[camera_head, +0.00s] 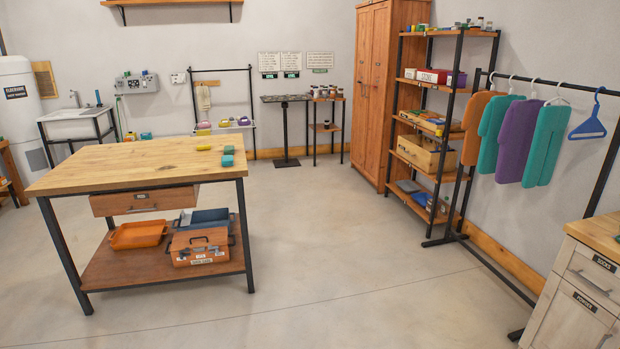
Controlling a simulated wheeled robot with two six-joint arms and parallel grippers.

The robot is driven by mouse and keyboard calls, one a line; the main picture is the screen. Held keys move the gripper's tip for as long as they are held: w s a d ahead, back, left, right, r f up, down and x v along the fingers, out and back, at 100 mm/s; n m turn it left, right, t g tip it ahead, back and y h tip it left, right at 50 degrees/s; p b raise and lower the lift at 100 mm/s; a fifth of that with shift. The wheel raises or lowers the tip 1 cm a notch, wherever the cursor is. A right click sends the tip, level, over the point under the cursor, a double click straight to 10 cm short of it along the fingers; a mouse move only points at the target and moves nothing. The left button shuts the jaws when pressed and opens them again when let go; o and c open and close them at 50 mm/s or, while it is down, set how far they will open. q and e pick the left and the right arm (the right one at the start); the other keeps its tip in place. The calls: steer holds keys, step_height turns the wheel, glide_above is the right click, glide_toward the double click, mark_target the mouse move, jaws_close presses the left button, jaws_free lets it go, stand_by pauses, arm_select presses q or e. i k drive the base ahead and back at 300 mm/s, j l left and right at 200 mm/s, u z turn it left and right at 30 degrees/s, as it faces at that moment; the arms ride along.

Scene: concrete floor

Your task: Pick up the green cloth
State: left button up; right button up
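Two small green folded pieces that look like cloths lie one in front of the other near the right end of the wooden workbench (120,167): a back one (228,150) and a front one (228,160). They are too small to tell their material for sure. A small yellow piece (203,148) lies just left of them. Teal-green garments also hang on the clothes rack at the right, one (492,130) beside an orange garment and one (544,145) at the right end. Neither of my grippers is in view.
An orange tray (139,235) and an orange toolbox (200,247) sit on the bench's lower shelf. An open shelf unit (443,120) and a drawer cabinet (575,285) stand at the right. The concrete floor (345,240) between bench and rack is clear.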

mark_target(230, 149)
steer(key=i, duration=2.15)
steer(key=i+u, duration=0.25)
steer(key=i, duration=0.2)
steer(key=i+l+u, duration=0.2)
steer(key=i, duration=0.2)
steer(key=i+l+u, duration=0.25)
steer(key=i, duration=0.15)
steer(key=i+l+u, duration=0.25)
steer(key=i, duration=0.15)
